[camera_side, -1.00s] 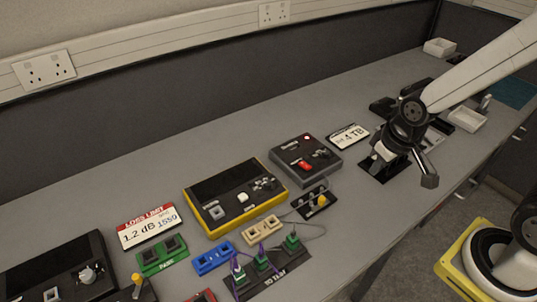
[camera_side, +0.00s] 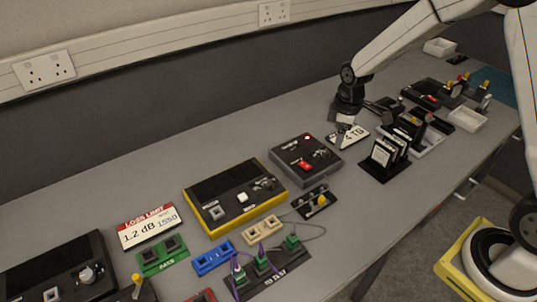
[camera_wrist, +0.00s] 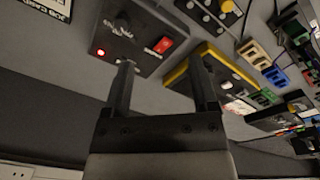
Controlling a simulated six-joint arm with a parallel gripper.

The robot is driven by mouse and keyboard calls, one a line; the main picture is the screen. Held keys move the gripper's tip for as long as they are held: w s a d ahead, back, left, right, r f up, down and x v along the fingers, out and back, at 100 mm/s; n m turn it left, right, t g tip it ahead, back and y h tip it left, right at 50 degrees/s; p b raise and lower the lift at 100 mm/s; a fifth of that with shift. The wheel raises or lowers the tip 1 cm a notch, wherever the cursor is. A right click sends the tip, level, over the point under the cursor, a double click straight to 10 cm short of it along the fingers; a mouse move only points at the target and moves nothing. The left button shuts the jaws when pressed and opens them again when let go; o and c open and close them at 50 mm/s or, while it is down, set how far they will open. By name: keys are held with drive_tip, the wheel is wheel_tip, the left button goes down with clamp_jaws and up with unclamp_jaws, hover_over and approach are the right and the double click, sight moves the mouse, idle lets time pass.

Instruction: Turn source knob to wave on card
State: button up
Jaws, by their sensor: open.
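The source looks to be the dark grey box (camera_side: 306,160) with a red switch (camera_side: 304,163), a lit red lamp and a dark knob (camera_side: 321,154). In the wrist view the knob (camera_wrist: 122,24) is near the top, beside the red switch (camera_wrist: 163,45); its setting is too small to read. The white card (camera_side: 356,133) lies behind and right of the box, partly hidden by my gripper; its wave marking cannot be made out. My gripper (camera_side: 343,124) is open and empty, pointing down over the card area, apart from the knob. Its fingers (camera_wrist: 163,75) show spread in the wrist view.
A yellow-edged box (camera_side: 236,195) stands left of the source box. A black rack of cards (camera_side: 385,160) stands to the right. A small panel with a yellow knob (camera_side: 318,201) and a thin cable lie in front. The bench behind the boxes is clear.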

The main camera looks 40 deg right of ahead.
sight(326, 152)
drive_tip(key=w+d+f+n, duration=0.1)
drive_tip(key=w, duration=0.1)
drive_tip(key=w+d+f+n, duration=0.2)
drive_tip(key=w+d+f+n+g, duration=0.1)
drive_tip(key=w+f+n, duration=0.1)
drive_tip(key=w, duration=0.1)
drive_tip(key=shift+d+f, duration=0.1)
drive_tip(key=shift+d, duration=0.05)
drive_tip(key=shift+f, duration=0.1)
drive_tip(key=shift+f, duration=3.8)
clamp_jaws()
